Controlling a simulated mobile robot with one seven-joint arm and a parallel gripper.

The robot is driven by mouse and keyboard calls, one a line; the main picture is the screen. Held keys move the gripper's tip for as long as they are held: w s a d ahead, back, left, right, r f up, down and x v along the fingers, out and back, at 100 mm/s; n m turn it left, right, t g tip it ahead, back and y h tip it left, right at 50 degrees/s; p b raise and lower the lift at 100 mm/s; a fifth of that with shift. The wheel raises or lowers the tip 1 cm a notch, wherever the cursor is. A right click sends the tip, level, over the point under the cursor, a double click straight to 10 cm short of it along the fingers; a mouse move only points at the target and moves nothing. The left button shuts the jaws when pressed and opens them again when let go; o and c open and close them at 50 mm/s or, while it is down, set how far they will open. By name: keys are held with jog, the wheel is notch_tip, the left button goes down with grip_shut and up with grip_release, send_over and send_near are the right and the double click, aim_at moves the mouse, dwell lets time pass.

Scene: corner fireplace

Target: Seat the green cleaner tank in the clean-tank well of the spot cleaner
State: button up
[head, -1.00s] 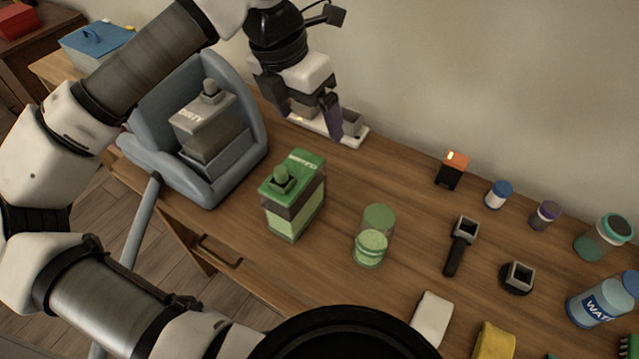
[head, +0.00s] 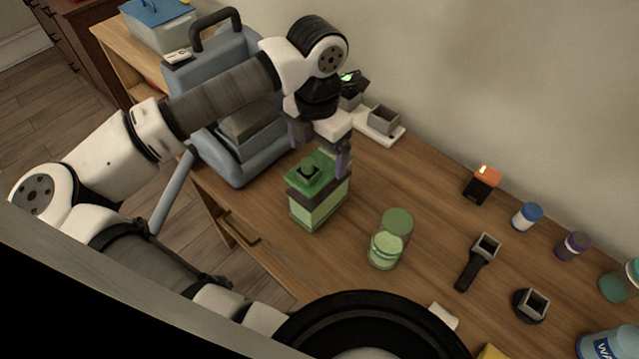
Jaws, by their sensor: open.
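The green cleaner tank (head: 318,207) stands upright on the wooden table, with a green top, a dark band and a raised cap. My gripper (head: 321,150) is open, fingers pointing down, just behind and above the tank's top. One purple finger overlaps the tank's right rear edge in the picture; I cannot tell whether it touches. The blue-grey spot cleaner (head: 232,168) stands left of the tank. My arm covers much of it, including most of the grey dirty tank (head: 252,122). I cannot make out the clean-tank well.
A clear green container (head: 388,240) stands close to the right of the tank. A white base with a grey socket (head: 383,122) lies behind my gripper. A black-and-orange box (head: 483,184), black tools and several bottles stand to the right. The table's front edge is near.

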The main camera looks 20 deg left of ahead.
jog(key=f+p, duration=0.1)
jog(key=f, duration=0.4)
jog(key=shift+d+p, duration=0.2)
jog(key=shift+p, duration=0.2)
jog(key=shift+r, duration=0.1)
jog(key=c, duration=1.8)
jog(key=shift+w, duration=0.1)
jog(key=shift+c, duration=0.4)
jog(key=shift+r, duration=0.15)
